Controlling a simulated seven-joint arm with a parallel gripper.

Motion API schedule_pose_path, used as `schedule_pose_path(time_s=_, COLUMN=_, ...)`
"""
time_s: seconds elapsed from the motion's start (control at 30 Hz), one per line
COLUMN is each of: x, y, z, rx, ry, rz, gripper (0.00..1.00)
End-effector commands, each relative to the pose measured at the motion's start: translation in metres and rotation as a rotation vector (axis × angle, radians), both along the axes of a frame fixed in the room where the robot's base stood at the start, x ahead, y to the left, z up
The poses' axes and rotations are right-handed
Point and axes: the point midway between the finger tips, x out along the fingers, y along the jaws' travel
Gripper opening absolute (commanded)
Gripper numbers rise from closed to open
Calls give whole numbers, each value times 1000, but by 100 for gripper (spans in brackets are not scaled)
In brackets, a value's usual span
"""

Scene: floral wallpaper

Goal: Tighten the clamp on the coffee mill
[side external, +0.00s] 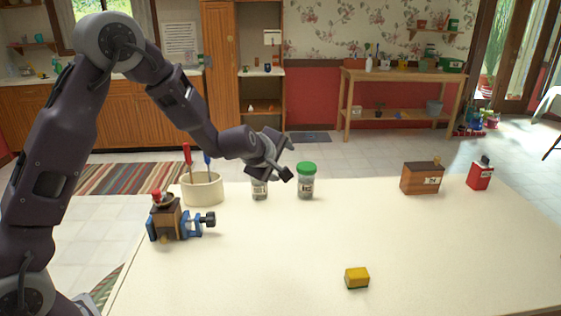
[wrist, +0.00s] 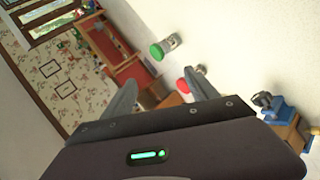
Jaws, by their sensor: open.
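The coffee mill (side external: 165,219) stands at the left of the pale table, with a wooden body and a red knob on top. Its blue clamp (side external: 188,226) sticks out to the right and ends in a dark knob (side external: 208,218). In the wrist view the clamp (wrist: 276,109) and part of the mill show at the right edge. My gripper (side external: 289,160) is open and empty, above the table to the right of and higher than the mill. Both fingers (wrist: 160,83) show apart in the wrist view. How tight the clamp is cannot be told.
A cream crock (side external: 203,190) with red and blue handles stands behind the mill. A green-lidded jar (side external: 306,186) and another jar (side external: 260,190) are near my gripper. A wooden box (side external: 422,179), red can (side external: 480,177) and yellow block (side external: 357,277) lie rightward. The table's middle is clear.

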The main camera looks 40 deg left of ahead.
Motion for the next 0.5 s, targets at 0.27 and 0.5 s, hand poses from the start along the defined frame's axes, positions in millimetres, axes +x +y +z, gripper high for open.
schedule_pose_path(time_s=0.27, x=-2, y=-2, z=3, rx=4, ry=5, rz=-14, gripper=68)
schedule_pose_path(time_s=0.5, x=45, y=40, z=-46, rx=-14, ry=-104, rz=273, gripper=68)
